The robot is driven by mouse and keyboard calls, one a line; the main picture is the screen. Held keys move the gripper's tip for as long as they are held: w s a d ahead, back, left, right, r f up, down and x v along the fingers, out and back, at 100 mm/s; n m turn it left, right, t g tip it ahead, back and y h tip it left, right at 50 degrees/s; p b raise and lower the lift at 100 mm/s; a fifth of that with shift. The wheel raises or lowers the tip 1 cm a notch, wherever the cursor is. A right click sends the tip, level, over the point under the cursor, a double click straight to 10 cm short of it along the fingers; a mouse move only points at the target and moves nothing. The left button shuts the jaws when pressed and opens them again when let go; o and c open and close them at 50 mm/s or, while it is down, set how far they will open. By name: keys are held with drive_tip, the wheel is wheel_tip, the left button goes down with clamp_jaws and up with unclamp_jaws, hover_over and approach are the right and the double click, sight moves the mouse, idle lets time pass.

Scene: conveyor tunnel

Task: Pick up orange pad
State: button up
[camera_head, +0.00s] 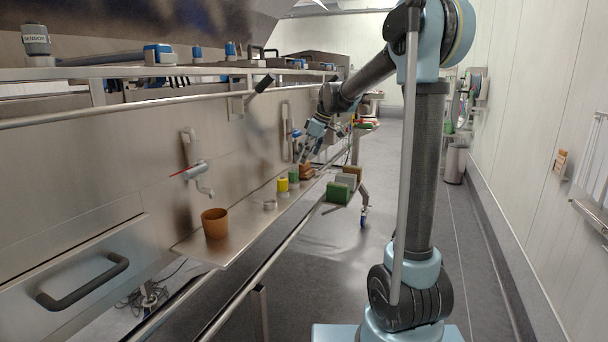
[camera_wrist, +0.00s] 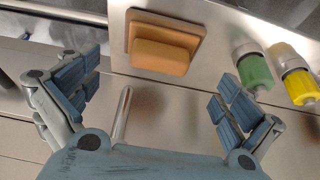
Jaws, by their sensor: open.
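The orange pad (camera_wrist: 160,55) lies on the steel shelf in the wrist view, ahead of my open fingers and between their lines. It seems to rest on or against a brown block-like backing (camera_wrist: 185,24). In the head view a small brown-orange shape (camera_head: 306,171) shows at the far part of the shelf, just under my gripper (camera_head: 307,152). In the wrist view my gripper (camera_wrist: 155,100) has its two fingers spread wide, with nothing between them. The pad is apart from both fingers.
A green bottle (camera_wrist: 254,70) and a yellow bottle (camera_wrist: 298,82) stand right of the pad. On the steel shelf (camera_head: 240,235) also stand a brown cup (camera_head: 215,223) and a metal ring (camera_head: 270,205). A green block (camera_head: 338,193) sits by a rail.

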sight(303, 166)
drive_tip(key=shift+d+x, duration=0.2)
drive_tip(key=shift+x, duration=2.4)
drive_tip(key=shift+w, duration=0.1)
drive_tip(key=c, duration=1.1)
drive_tip(key=shift+d+r, duration=0.4)
drive_tip(key=shift+d, duration=0.05)
drive_tip(key=r, duration=0.6)
drive_tip(key=shift+s+d+r, duration=0.2)
drive_tip(key=shift+s+d, duration=0.05)
drive_tip(key=shift+d, duration=0.05)
drive_tip(key=s+d, duration=0.2)
drive_tip(key=d, duration=0.3)
drive_tip(key=s+d, duration=0.2)
drive_tip(key=d, duration=0.4)
drive_tip(key=s+d, duration=0.2)
drive_tip(key=d, duration=0.4)
drive_tip(key=shift+s+d+f, duration=0.1)
drive_tip(key=shift+s+d, duration=0.05)
drive_tip(key=shift+d, duration=0.05)
